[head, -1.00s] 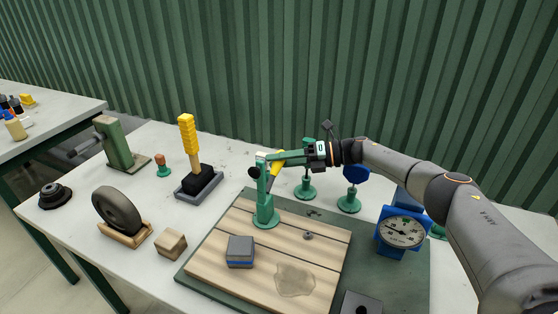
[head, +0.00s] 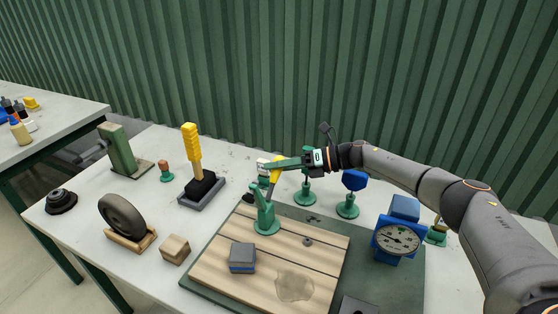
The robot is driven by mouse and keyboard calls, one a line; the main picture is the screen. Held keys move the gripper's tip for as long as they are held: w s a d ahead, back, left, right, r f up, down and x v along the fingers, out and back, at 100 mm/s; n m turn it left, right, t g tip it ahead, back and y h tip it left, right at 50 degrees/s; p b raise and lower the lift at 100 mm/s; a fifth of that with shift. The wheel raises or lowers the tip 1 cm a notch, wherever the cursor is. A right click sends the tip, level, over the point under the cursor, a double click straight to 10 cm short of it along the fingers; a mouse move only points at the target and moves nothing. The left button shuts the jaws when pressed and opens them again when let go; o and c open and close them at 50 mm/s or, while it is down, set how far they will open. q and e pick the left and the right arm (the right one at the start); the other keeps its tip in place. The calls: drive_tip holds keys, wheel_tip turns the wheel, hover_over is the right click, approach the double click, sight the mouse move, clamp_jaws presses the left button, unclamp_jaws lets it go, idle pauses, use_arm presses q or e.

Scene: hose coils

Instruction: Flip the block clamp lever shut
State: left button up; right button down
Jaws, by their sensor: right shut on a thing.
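The green block clamp (head: 266,218) stands on the slatted wooden board, its base near the board's back edge. Its yellow lever (head: 277,174) shows at its top, partly hidden by my gripper. A black tip (head: 248,198) sits at the clamp's left side. My right gripper (head: 267,165) comes in from the right with its green fingers at the lever and is shut on it. The exact contact is small and partly hidden. A grey-blue block (head: 242,258) lies on the board in front of the clamp. My left gripper is not in view.
A blue dial gauge (head: 397,240) stands right of the board, and green-based posts (head: 347,205) stand behind it. A yellow-handled tool (head: 194,150), a wheel on a wooden stand (head: 122,216) and a wooden block (head: 175,249) are at the left.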

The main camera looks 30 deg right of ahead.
sight(274, 177)
drive_tip(key=shift+s+a+r+n+h+p, duration=0.25)
drive_tip(key=shift+r+n+p, duration=0.15)
drive_tip(key=shift+p, duration=0.1)
drive_tip(key=shift+s+a+r+n+h+p, duration=0.25)
drive_tip(key=shift+r+n+p, duration=0.15)
drive_tip(key=shift+p, duration=0.05)
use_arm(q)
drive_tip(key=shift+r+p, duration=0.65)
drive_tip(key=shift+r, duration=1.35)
use_arm(e)
drive_tip(key=shift+s+a+r+n+t+h, duration=0.3)
drive_tip(key=shift+s+a+n+h, duration=0.1)
drive_tip(key=shift+a+n, duration=0.15)
drive_tip(key=c, duration=0.5)
unclamp_jaws()
drive_tip(key=shift+f, duration=0.1)
use_arm(q)
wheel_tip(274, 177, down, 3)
drive_tip(key=b, duration=0.3)
use_arm(e)
drive_tip(key=v, duration=1.2)
drive_tip(key=shift+s+d, duration=0.15)
drive_tip(key=shift+s, duration=0.1)
